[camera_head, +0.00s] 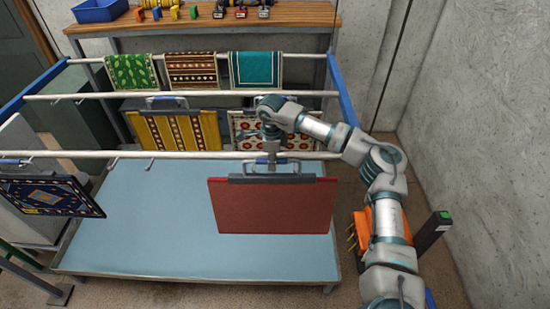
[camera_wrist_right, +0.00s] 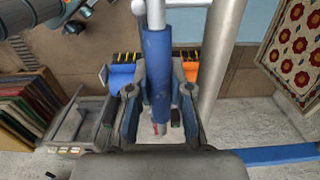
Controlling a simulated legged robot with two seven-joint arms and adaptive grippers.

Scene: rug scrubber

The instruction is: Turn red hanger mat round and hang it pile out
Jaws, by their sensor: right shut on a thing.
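The red hanger mat (camera_head: 272,206) hangs nearly level below the front rail (camera_head: 100,154) in the head view, showing a plain red face. Its other face is hidden. A grey clamp bar (camera_head: 300,178) runs along its top edge. My right gripper (camera_head: 269,160) is at the hanger's handle, close to the rail. In the right wrist view my right gripper (camera_wrist_right: 157,100) is shut around the blue grip (camera_wrist_right: 157,65) of the handle. I cannot tell whether the hanger's hooks touch the rail. My left gripper is not in view.
A blue patterned mat (camera_head: 48,194) hangs at the left of the front rail. A yellow striped mat (camera_head: 175,132) and a floral mat (camera_head: 245,124) hang behind. A light blue tray table (camera_head: 150,225) lies below. An orange tool holder (camera_head: 362,232) stands beside my right arm.

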